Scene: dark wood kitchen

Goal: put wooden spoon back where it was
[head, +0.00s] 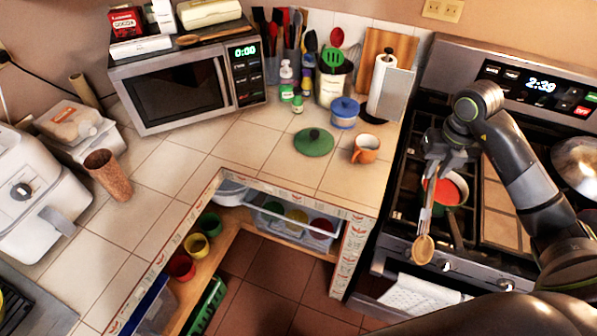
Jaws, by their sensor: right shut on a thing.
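The wooden spoon (423,248) hangs bowl-down from my right gripper (430,195), above the stove's front edge. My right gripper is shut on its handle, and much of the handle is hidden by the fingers. A pan with red contents (446,191) sits on the burner just behind and to the right of the gripper. My left gripper is not in view. A utensil holder (333,85) with several utensils stands at the back of the counter. Another spoon-like wooden utensil (188,40) lies on top of the microwave (176,90).
A paper towel roll (381,82) and a cutting board (387,48) are behind. The tiled counter's middle is clear.

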